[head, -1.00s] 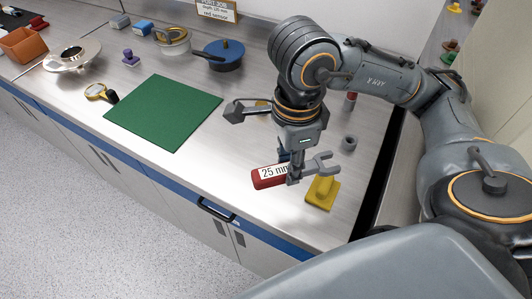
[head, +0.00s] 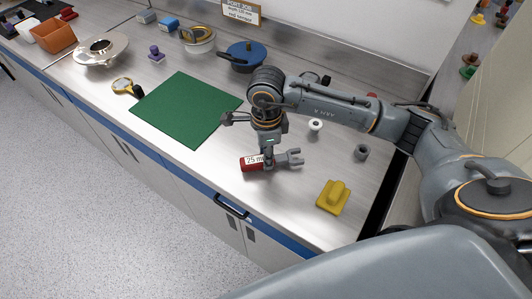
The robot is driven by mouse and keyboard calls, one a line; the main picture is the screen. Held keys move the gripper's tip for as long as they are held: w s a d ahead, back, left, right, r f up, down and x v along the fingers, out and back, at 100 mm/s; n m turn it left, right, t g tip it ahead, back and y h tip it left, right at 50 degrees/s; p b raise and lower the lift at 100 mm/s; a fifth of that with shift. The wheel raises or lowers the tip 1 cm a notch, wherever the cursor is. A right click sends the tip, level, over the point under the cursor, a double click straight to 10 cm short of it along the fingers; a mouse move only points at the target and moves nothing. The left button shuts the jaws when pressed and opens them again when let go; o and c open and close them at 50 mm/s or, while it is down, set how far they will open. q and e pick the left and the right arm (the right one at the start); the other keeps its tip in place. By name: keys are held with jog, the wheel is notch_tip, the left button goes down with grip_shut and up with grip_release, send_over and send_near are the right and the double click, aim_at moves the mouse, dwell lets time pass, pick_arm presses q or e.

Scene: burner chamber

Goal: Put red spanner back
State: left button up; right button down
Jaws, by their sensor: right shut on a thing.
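The red spanner (head: 251,163) has a red handle with a white label reading "25 mm" and a grey open-ended head on its right. My right gripper (head: 268,164) points down and is shut on it around the middle. The spanner lies roughly level across the picture, over the bare steel counter, in front of the green mat's right corner. I cannot tell whether it touches the counter. My left gripper is not in view.
A green mat (head: 187,108) lies to the left. A yellow block with a handle (head: 333,197), a grey ring (head: 362,152) and a white knob (head: 316,125) stand to the right. A blue pan (head: 246,57) is behind. The counter's front edge is close.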

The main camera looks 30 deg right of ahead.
jog(key=shift+f, duration=0.6)
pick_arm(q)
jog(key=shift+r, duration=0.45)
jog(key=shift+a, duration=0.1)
pick_arm(e)
jog(key=shift+f, duration=0.1)
jog(key=c, duration=1)
grip_release()
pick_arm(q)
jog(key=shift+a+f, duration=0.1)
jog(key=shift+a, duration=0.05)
pick_arm(e)
jog(key=shift+r, duration=0.2)
pick_arm(q)
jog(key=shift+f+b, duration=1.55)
jog(key=shift+b, duration=0.05)
pick_arm(e)
jog(key=shift+r, duration=5.9)
